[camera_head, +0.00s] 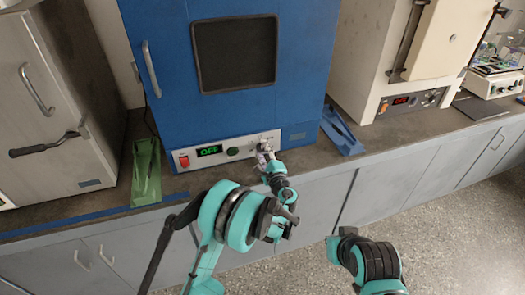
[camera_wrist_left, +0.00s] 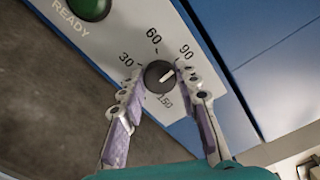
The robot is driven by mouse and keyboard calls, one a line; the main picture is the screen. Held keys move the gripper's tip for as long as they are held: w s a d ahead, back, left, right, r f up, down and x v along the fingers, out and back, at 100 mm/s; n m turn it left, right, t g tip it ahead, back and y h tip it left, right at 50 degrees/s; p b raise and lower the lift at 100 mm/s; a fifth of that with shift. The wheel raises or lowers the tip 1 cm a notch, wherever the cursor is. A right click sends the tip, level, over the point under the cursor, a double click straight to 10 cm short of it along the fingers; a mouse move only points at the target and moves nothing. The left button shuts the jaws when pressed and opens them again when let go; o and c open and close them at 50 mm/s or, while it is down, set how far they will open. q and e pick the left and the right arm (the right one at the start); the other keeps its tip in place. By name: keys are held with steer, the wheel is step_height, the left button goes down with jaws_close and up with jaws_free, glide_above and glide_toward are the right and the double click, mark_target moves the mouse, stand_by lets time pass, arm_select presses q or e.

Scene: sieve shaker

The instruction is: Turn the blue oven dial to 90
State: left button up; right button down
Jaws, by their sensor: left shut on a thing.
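The blue oven (camera_head: 180,70) stands on the counter. Its white front panel (camera_head: 187,160) carries a red switch, a green display reading OFF, a green button and a dial. In the left wrist view the dial (camera_wrist_left: 160,76) is a round dark knob with a white pointer line slanting up and right. Marks 30, 60, 90 and 150 ring it. My left gripper (camera_head: 264,152) is at the panel's right part. In the left wrist view its two fingers (camera_wrist_left: 162,92) are shut on the dial from both sides.
A green holder (camera_head: 146,170) and a blue holder (camera_head: 342,130) sit on the counter either side of the oven. A grey-white oven (camera_head: 50,110) stands left and a cream oven (camera_head: 420,50) right. Cabinets (camera_head: 310,195) run below the counter's front edge.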

arm_select(q)
steer(key=shift+m, duration=0.4)
steer(key=o, duration=1.2)
steer(key=shift+c, duration=0.2)
steer(key=v, duration=1.2)
